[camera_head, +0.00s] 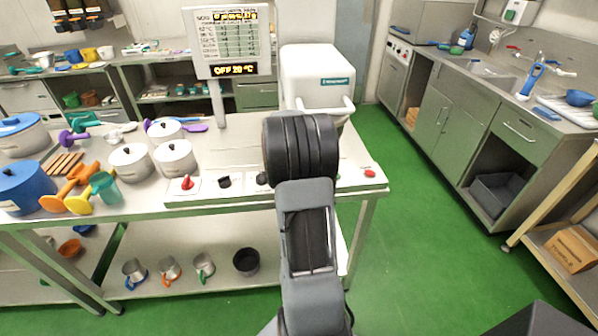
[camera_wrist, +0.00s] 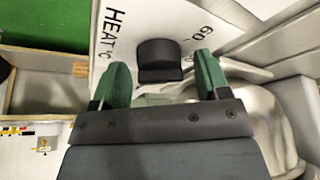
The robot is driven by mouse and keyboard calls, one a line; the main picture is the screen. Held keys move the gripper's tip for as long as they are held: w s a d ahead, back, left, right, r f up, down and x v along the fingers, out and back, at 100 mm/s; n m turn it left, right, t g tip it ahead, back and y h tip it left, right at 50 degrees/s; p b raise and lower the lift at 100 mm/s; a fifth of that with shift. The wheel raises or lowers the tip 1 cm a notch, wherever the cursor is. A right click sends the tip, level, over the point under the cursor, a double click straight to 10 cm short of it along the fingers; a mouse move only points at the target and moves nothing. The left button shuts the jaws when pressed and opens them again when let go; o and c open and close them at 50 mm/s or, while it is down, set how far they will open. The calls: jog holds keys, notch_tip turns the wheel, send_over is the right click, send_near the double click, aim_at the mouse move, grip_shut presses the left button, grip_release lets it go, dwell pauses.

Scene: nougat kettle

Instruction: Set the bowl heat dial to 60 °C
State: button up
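The bowl heat dial (camera_wrist: 159,58) is a black knob on a white plate (camera_wrist: 118,62) marked "HEAT °C", with "60" printed to its right in the wrist view. My gripper (camera_wrist: 161,72) has two green fingers, one on each side of the knob. Gaps show between the knob and both fingers, so it is open and holds nothing. The knob's pointer mark is not clear to me. In the head view my arm hides the gripper and part of the control panel. The display (camera_head: 236,69) there reads "OFF 20 °C".
The panel (camera_head: 205,197) also carries a red knob (camera_head: 187,183), black knobs (camera_head: 224,181) and a red button-like part (camera_head: 370,173) at the right. Pots (camera_head: 175,158) and utensils crowd the counter's left. A white machine housing (camera_head: 318,78) stands behind. Green floor is free at right.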

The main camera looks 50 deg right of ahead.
jog(key=c, duration=0.9)
jog(key=n+t+b, duration=0.1)
jog(key=n, duration=0.1)
jog(key=shift+n, duration=0.4)
jog(key=shift+n+t, duration=0.6)
jog(key=shift+n, duration=0.8)
jog(key=shift+y, duration=0.3)
jog(key=o, duration=0.9)
